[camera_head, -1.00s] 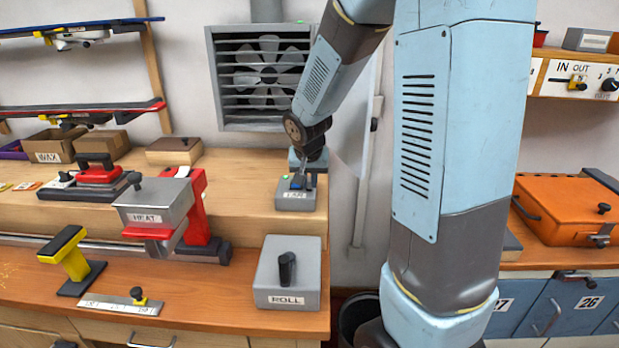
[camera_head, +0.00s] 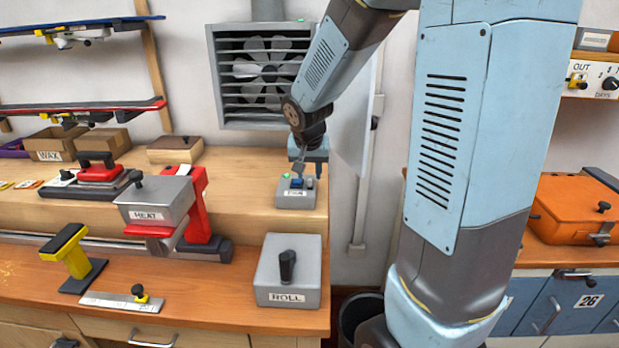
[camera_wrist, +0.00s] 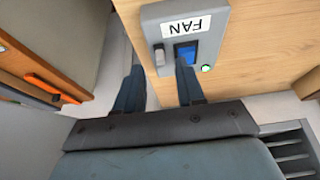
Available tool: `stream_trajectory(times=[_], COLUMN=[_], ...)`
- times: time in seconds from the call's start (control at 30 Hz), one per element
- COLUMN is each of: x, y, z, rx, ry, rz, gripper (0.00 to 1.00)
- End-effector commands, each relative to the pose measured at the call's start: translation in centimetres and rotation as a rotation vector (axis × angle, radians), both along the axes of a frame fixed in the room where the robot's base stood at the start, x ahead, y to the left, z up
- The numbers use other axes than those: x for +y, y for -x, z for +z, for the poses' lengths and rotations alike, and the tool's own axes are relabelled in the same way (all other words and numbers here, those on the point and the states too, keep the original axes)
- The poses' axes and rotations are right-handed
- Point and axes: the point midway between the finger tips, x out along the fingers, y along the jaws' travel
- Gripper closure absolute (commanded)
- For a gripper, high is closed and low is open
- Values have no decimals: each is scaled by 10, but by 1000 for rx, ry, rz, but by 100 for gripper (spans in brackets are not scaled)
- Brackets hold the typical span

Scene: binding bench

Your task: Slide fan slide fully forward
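The grey fan box (camera_head: 296,200) stands on the raised shelf near its right end, with a blue part (camera_head: 297,183) on top. In the wrist view the box (camera_wrist: 153,20) shows upside down with its FAN label, the blue patch (camera_wrist: 185,50), a dark knob-like piece (camera_wrist: 160,56) and a small green light (camera_wrist: 206,68). My gripper (camera_wrist: 160,68) has its two fingers apart. The right finger's tip overlaps the blue patch; the left finger is beyond the box's edge. The dark piece lies between them in the picture. I cannot tell whether either finger touches anything.
The wall fan (camera_head: 268,72) is behind the shelf. A grey ROLL box (camera_head: 287,270) sits on the lower bench. The HEAT unit (camera_head: 160,205) with its red stand is left of the fan box. An orange case (camera_head: 572,208) stands at right.

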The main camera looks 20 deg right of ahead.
Motion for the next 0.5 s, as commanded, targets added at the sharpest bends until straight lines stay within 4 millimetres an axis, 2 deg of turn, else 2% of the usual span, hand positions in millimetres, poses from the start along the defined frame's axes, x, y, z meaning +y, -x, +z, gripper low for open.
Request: stream_trajectory(times=[0.3,0.5], x=[9,13], y=[20,30], z=[54,80], rx=[-4,-2], ry=[-1,0], rz=[2,0], gripper=[62,62])
